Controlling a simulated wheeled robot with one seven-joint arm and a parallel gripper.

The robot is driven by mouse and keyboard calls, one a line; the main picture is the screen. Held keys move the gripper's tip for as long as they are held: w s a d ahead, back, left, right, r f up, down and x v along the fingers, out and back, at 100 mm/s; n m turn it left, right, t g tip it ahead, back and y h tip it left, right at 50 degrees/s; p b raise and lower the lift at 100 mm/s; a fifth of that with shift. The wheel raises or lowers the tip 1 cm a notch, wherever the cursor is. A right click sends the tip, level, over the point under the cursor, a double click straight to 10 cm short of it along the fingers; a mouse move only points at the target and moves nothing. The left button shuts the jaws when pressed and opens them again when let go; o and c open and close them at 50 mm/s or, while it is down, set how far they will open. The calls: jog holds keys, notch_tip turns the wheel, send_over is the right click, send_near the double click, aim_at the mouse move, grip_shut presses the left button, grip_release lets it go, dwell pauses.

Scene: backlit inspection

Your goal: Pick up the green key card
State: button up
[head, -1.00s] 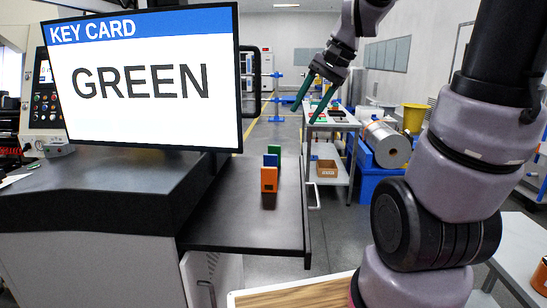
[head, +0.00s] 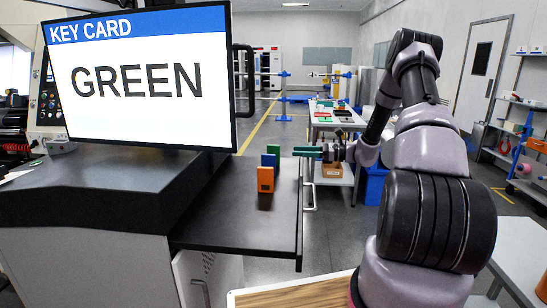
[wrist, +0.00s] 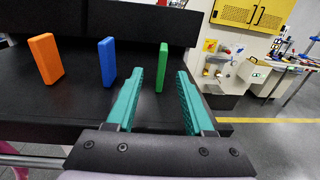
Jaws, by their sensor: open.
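The green key card (head: 274,150) stands upright on the dark shelf, at the back of a row behind a blue card (head: 268,160) and an orange card (head: 265,180). My gripper (head: 298,151) is right of the green card, level, with its teal fingers pointing left at it. In the wrist view, the green card (wrist: 162,67) shows between the open fingertips of my gripper (wrist: 160,74) and seems to lie just beyond them. The blue card (wrist: 107,62) and orange card (wrist: 46,59) stand to its left. My gripper is empty.
A monitor (head: 140,85) reading "KEY CARD GREEN" stands left of the cards. The dark shelf (head: 235,225) is bare in front of the orange card. A cardboard box (head: 332,170) sits on a cart behind my gripper.

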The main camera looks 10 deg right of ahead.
aim_at(273, 150)
jog(key=shift+w+d+f+m, duration=0.2)
jog(key=shift+w+f+m, duration=0.1)
jog(key=shift+f, duration=0.1)
jog(key=shift+w+a+f+t, duration=0.1)
jog(key=shift+w+a+t, duration=0.05)
jog(key=shift+a+t, duration=0.2)
jog(key=x, duration=0.4)
jog(key=shift+a, duration=0.15)
jog(key=x, duration=0.4)
jog(key=shift+s+a+r, duration=0.2)
jog(key=shift+s, duration=0.05)
jog(key=shift+w+a, duration=0.3)
jog(key=shift+a, duration=0.25)
grip_shut()
